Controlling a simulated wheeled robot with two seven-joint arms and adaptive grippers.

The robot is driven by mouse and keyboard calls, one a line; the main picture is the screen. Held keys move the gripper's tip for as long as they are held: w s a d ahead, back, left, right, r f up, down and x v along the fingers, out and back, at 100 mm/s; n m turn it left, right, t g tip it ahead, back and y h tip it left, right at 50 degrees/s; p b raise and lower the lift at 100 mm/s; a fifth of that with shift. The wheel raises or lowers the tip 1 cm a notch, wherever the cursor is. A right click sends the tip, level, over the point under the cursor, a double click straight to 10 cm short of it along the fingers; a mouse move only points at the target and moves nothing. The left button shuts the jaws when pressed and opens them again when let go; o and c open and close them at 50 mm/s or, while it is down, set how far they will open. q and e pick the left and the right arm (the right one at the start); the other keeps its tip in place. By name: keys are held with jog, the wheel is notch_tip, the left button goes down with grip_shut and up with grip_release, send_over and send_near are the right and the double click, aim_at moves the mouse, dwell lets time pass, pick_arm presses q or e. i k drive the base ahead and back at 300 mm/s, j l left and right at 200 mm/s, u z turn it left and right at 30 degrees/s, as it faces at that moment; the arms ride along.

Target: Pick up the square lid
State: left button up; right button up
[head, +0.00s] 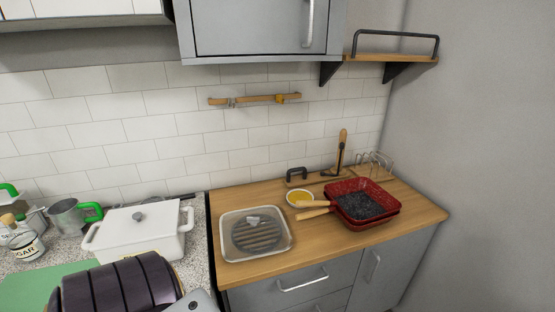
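A clear, rounded-square lid or dish (284,248) lies on the wooden counter. A small pale knob or handle (253,219) shows near its middle, and a dark round slatted shape (257,237) shows through it. I cannot tell whether that shape is under or inside it. A white rectangular pot (140,248) on the speckled counter to the left carries a white lid (117,220) with a grey knob. Neither of my grippers can be made out in the head view.
A red basket (366,220) with dark contents, a yellow-filled bowl (299,198) and wooden handles (314,213) are right of the clear piece. A cabinet (262,30) and shelf (395,58) hang above.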

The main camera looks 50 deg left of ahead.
aim_at(240, 242)
jog(key=u, duration=1.7)
